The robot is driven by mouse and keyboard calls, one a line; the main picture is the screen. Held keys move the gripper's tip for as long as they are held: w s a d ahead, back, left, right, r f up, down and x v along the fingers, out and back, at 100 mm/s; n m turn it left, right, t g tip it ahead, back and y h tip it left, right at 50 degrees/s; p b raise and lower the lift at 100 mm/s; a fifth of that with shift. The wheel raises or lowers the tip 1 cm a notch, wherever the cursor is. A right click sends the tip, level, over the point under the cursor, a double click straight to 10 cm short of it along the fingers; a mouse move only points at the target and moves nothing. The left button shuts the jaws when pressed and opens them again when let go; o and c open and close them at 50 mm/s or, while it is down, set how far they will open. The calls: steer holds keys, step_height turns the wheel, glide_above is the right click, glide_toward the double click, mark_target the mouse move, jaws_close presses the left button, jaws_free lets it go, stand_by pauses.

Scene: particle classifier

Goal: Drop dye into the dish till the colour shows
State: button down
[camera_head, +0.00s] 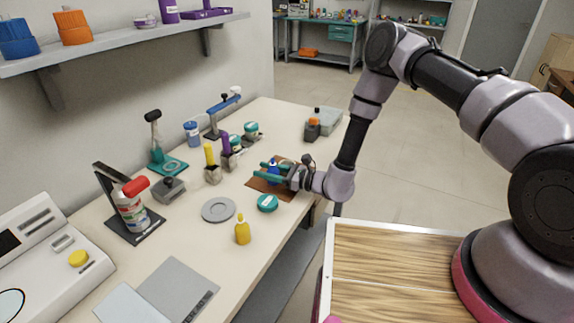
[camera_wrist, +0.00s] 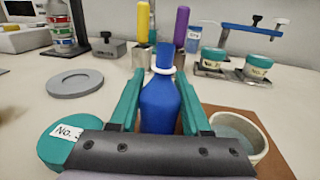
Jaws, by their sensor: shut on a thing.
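My gripper (camera_head: 268,168), with its teal fingers, is shut on a blue dropper bottle (camera_wrist: 162,105) with a white collar. The bottle looks upright and also shows between the fingers in the head view (camera_head: 273,174). A round pale dish (camera_wrist: 262,148) stands just right of the bottle in the wrist view, on a brown mat (camera_head: 258,185). Its contents look pale grey, with no strong colour visible. The front of the dish is partly hidden by my gripper. I cannot tell whether the bottle touches the mat.
A teal-lidded jar (camera_head: 267,203) stands close by my gripper. A yellow bottle (camera_head: 243,231) and a flat grey ring plate (camera_head: 218,209) are nearer. Yellow and purple handles (camera_wrist: 143,22) stand in holders behind. A blue clamp stand (camera_wrist: 252,30) and teal-lidded jars (camera_wrist: 257,66) are at the back.

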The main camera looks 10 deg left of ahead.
stand_by(0.4)
steer(key=shift+w+d+r+m+y, duration=0.15)
steer(key=shift+w+r+m, duration=0.15)
steer(key=shift+r+m, duration=0.35)
steer(key=shift+w+d+r+m+y, duration=0.15)
steer(key=shift+w+r+m, duration=0.1)
steer(key=shift+r+m, duration=0.35)
steer(key=shift+w+d+r+m, duration=0.15)
steer(key=shift+w+r+m, duration=0.15)
steer(key=shift+r+m, duration=0.35)
steer(key=shift+w+d+f+m, duration=0.1)
steer(key=shift+w+f+m, duration=0.2)
steer(key=shift+m, duration=0.6)
steer(key=m, duration=0.1)
steer(key=r+m+t, duration=0.1)
steer(key=w+m, duration=0.1)
steer(key=m, duration=0.1)
steer(key=shift+d+r+t+y, duration=0.2)
steer(key=shift+d+t+y, duration=0.1)
steer(key=shift+y, duration=0.1)
steer(key=shift+s+a+f+m, duration=0.1)
steer(key=shift+a+f+m, duration=0.05)
steer(key=shift+m, duration=0.95)
steer(key=shift+s+m+t, duration=0.1)
steer(key=shift+m+t, duration=0.5)
steer(key=shift+m, duration=0.4)
stand_by(1.0)
steer(key=shift+m, duration=0.4)
stand_by(0.5)
